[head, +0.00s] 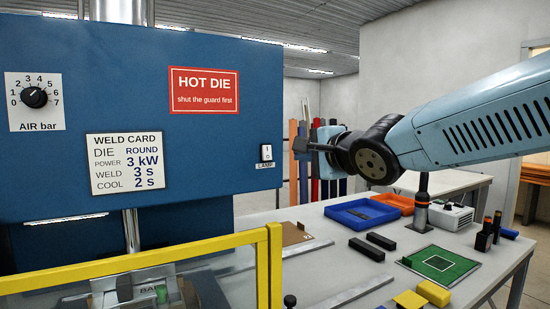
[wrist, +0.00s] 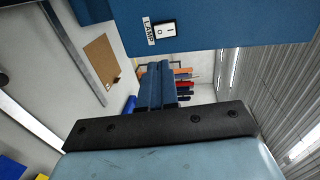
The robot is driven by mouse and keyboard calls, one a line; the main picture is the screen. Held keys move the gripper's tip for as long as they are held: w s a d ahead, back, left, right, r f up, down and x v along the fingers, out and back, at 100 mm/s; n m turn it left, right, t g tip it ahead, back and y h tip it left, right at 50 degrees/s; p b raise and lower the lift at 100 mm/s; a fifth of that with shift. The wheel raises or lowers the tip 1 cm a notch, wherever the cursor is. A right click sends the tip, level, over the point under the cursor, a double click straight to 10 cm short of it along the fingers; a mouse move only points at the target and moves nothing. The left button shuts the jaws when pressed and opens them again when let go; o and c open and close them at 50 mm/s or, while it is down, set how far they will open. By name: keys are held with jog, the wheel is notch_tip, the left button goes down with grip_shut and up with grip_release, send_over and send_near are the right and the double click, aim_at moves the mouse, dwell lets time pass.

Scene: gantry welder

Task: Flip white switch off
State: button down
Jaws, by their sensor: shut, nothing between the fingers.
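The white switch (head: 267,153) is a small rocker marked I at the top and O at the bottom. It sits above a LAMP label at the right end of the blue welder panel. It also shows at the top of the wrist view (wrist: 165,30), turned on its side. I cannot tell which half is pressed in. My gripper (head: 298,146) is shut and empty, just right of the switch in the head view, with a visible gap between them. Its two fingers lie together in the wrist view (wrist: 160,67), and the switch appears beyond their tips.
The blue panel carries an air knob (head: 35,97), a HOT DIE sign (head: 209,91) and a weld card (head: 126,163). A yellow guard frame (head: 269,268) stands below. The table holds a blue tray (head: 362,213), an orange tray (head: 393,203) and a green mat (head: 440,264).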

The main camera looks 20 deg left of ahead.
aim_at(269, 157)
jog(key=shift+w, duration=0.1)
jog(key=x, duration=1.4)
jog(key=shift+f, duration=0.1)
jog(key=shift+d, duration=0.1)
